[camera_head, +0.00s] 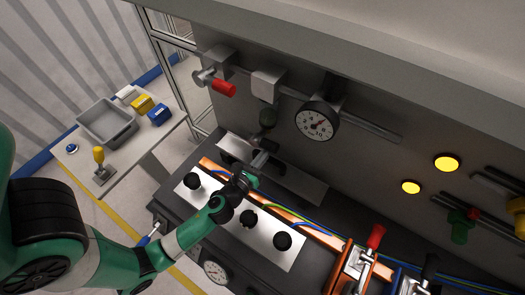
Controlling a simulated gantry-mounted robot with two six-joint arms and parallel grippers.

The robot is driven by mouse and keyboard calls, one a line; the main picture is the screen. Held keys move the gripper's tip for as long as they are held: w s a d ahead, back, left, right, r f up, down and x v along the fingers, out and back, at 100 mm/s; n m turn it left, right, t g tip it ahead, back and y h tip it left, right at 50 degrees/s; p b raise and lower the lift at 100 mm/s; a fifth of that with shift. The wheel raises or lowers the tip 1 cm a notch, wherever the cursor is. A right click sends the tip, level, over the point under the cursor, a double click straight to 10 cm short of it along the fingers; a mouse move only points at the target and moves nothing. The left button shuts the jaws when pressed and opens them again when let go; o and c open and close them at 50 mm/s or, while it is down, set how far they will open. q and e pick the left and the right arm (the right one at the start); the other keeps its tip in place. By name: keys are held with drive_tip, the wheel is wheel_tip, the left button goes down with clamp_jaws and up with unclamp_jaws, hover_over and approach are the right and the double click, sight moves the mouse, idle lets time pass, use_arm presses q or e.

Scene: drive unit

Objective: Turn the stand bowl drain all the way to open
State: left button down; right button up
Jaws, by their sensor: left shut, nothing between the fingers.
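A dark bowl (268,117) hangs under a pale block (267,86) on the grey wall pipe. It looks like the stand bowl. Its drain, at the lower end, is too small and too hidden by my gripper for me to tell its setting. My left gripper (263,153) reaches in from the lower left, just below the bowl. It is shut with nothing seen between its fingers. I cannot tell whether the fingertips touch the drain. My right gripper is not in view.
A red-handled valve (222,87) and a round gauge (317,121) flank the bowl. Black knobs (248,218) stand on a pale panel below my left wrist. Red-handled clamps (375,237) stand at lower right. A side table (150,148) holds a grey bin (106,121).

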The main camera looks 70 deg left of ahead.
sight(268, 145)
use_arm(q)
drive_tip(key=shift+w+d+r+n+p, duration=0.1)
drive_tip(key=shift+r+n+p, duration=0.2)
drive_tip(key=shift+r+n, duration=0.6)
drive_tip(key=n, duration=0.2)
drive_tip(key=r+n, duration=0.1)
drive_tip(key=shift+n+h+p, duration=0.3)
drive_tip(key=shift+n+p, duration=0.1)
drive_tip(key=n, duration=0.1)
drive_tip(key=r+n, duration=0.1)
drive_tip(key=shift+n+t, duration=0.3)
drive_tip(key=n, duration=0.2)
drive_tip(key=a+r+n+p, duration=0.1)
drive_tip(key=shift+s+r, duration=0.1)
drive_tip(key=shift+s, duration=0.2)
drive_tip(key=shift+s+a+r+n+t, duration=0.15)
drive_tip(key=shift+a+r+n, duration=0.05)
drive_tip(key=shift+n, duration=0.7)
drive_tip(key=shift+s+a+r+n+t, duration=0.15)
drive_tip(key=shift+a+r+n, duration=0.05)
drive_tip(key=shift+n, duration=0.7)
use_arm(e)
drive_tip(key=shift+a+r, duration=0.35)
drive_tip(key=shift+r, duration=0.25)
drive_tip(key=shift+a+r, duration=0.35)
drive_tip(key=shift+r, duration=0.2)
